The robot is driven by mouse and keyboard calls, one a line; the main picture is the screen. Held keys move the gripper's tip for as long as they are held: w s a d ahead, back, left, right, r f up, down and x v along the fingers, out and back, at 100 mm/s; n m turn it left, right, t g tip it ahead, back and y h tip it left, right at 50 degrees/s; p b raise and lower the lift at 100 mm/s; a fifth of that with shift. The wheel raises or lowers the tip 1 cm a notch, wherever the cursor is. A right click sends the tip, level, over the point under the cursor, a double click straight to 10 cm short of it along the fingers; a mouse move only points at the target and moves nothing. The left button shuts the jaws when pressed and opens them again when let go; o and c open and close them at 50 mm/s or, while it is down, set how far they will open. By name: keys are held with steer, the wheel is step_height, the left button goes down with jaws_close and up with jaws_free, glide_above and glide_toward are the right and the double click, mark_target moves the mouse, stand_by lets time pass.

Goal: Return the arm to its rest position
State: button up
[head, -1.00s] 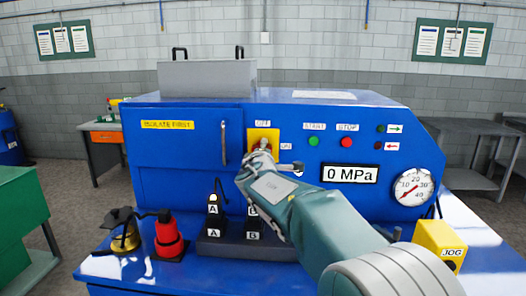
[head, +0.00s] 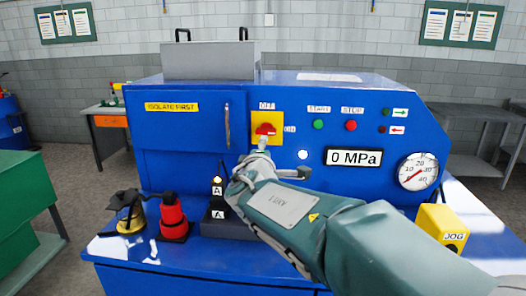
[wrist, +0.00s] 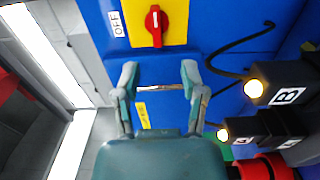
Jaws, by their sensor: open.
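My gripper (head: 268,160) is in front of the blue machine's panel, just below the red rotary switch (head: 265,129) on its yellow plate (head: 264,140). In the wrist view, my gripper (wrist: 160,78) has its two fingers spread apart with nothing between them. The red switch (wrist: 155,25) shows there beyond the fingertips, apart from them, with an OFF label beside its plate. My arm reaches in from the lower right of the head view, still extended toward the panel. It hides part of the machine's ledge and the B block in the head view.
On the ledge stand a red cylinder (head: 173,218), a black and brass piece (head: 129,215) and a block marked A (head: 217,200). A yellow JOG box (head: 443,227) is at the right. The gauge (head: 417,171) and a 0 MPa display (head: 353,157) are on the panel.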

steer(key=shift+s, duration=0.15)
steer(key=s+d+f+m+g+h, duration=0.3)
steer(key=s+d+m, duration=0.25)
steer(key=d, duration=0.45)
steer(key=s+d+f+m+g+h, duration=0.2)
steer(key=s+d+m+g, duration=0.25)
steer(key=s+d, duration=0.4)
steer(key=s+f+m+g+y, duration=0.2)
steer(key=s+f, duration=0.4)
steer(key=s, duration=0.3)
steer(key=s+d+f+m+g+y, duration=0.1)
steer(key=s+f+m+g+y, duration=0.2)
steer(key=s, duration=0.7)
steer(key=shift+d+f+m+y, duration=0.2)
steer(key=shift+f+m+y, duration=0.1)
steer(key=shift+f+m, duration=1.1)
steer(key=shift+f, duration=0.15)
